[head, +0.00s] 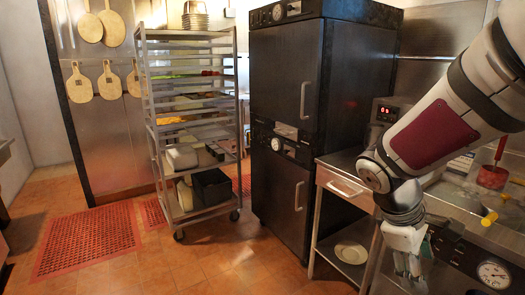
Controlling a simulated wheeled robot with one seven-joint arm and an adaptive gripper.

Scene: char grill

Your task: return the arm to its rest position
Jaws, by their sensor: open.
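My arm reaches in from the upper right in the head view, bends at a lower joint and points downward. My gripper (408,270) hangs at its end, fingers down, in front of the gap between the steel side table and the grill unit. The gripper looks open, and I see nothing held between its fingers. Part of the counter behind it is hidden by my arm.
A tall black oven (285,85) stands left of the steel side table (345,180). A plate (350,252) lies on the table's lower shelf. A wheeled rack (190,120) and red mats (88,240) are further left. A dial gauge (493,273) is at lower right. Open floor lies centre-left.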

